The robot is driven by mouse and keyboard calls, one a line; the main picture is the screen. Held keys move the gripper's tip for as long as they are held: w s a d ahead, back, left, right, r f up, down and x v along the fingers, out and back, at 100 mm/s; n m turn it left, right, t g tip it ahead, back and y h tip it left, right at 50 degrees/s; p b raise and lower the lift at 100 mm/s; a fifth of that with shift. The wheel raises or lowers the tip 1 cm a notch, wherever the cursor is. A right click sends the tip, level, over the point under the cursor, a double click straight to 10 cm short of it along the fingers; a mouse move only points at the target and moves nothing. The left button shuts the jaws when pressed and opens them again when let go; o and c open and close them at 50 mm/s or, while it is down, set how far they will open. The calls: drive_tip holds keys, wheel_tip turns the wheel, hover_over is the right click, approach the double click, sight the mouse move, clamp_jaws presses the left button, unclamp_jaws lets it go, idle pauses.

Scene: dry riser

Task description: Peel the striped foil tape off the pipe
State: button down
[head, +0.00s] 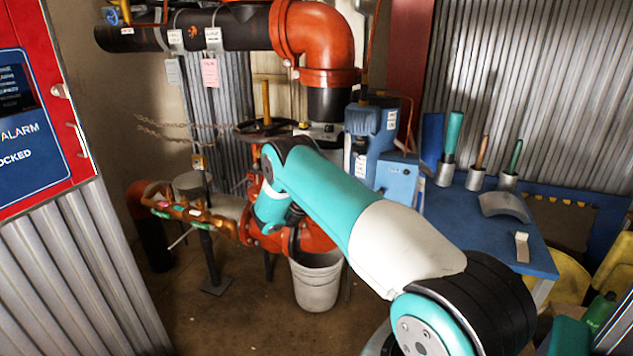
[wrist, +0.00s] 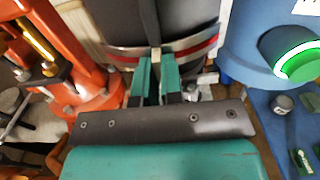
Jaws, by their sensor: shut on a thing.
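The striped foil tape (wrist: 193,47) is a red and silver band around the dark grey pipe (wrist: 185,17) in the wrist view. My gripper (wrist: 156,66) is at the front of the band, its two teal fingers pointing at the pipe. They are shut on a narrow pale piece at the band, which looks like a free end of the tape. The band still runs round the pipe on both sides of the fingers. In the head view my arm hides the gripper, and I cannot make out the tape there.
An orange valve assembly (wrist: 85,85) stands close on the left. A blue housing (wrist: 255,40) with a green-lit ring is close on the right. In the head view, a grey bucket (head: 317,285) stands on the floor and a blue table (head: 470,230) holds several tools.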

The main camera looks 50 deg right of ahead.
drive_tip(key=p+v, duration=0.2)
drive_tip(key=v, duration=0.6)
idle(0.4)
